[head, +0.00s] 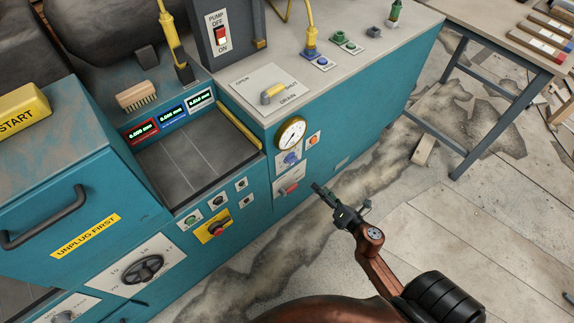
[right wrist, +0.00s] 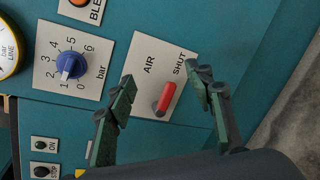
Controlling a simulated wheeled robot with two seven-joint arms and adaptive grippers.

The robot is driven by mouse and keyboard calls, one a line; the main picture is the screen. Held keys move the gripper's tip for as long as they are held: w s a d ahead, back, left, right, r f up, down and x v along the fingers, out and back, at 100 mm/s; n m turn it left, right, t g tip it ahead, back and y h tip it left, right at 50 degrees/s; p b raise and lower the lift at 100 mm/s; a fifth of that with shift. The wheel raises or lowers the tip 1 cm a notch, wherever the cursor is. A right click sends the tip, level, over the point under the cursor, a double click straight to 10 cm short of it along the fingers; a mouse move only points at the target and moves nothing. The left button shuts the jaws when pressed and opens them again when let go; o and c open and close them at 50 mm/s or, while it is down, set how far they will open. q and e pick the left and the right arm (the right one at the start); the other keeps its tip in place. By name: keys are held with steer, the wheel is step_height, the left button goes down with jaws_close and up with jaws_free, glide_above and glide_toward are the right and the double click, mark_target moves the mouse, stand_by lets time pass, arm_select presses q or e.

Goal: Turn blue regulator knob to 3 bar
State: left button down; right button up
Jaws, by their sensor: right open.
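The blue regulator knob (head: 291,158) is on a white plate on the teal machine's front, below the round gauge (head: 291,134). In the right wrist view the knob (right wrist: 71,65) stands left of my fingers on a 0 to 6 bar scale. Its white mark points down-left, close to 1. My right gripper (head: 330,196) is open and empty, in front of the panel, below and right of the knob in the head view. In the right wrist view its fingertips (right wrist: 165,79) frame the AIR/SHUT plate, apart from the knob. My left gripper is not in view.
A red air lever (right wrist: 166,98) sits right of the knob in the wrist view, between my fingers in the picture. An orange button (head: 313,140) is near the gauge. A drain lever (head: 272,94) is on top. The floor right of the machine is open.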

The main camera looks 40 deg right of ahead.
mark_target(295, 162)
arm_select(q)
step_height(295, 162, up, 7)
steer(key=b, duration=0.5)
arm_select(e)
steer(key=w+a+r+n+t+y, duration=0.25)
steer(key=a+r+n, duration=0.25)
steer(key=r+n, duration=0.6)
steer(key=shift+m, duration=0.4)
steer(key=w, duration=0.2)
steer(key=w+p, duration=0.1)
steer(key=w, duration=0.1)
steer(key=w+r+p, duration=0.1)
steer(key=w, duration=0.1)
steer(key=shift+a, duration=0.3)
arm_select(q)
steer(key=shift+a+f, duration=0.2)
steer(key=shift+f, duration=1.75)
arm_select(e)
steer(key=shift+w+f, duration=0.1)
steer(key=shift+w, duration=0.45)
steer(key=c, duration=1.2)
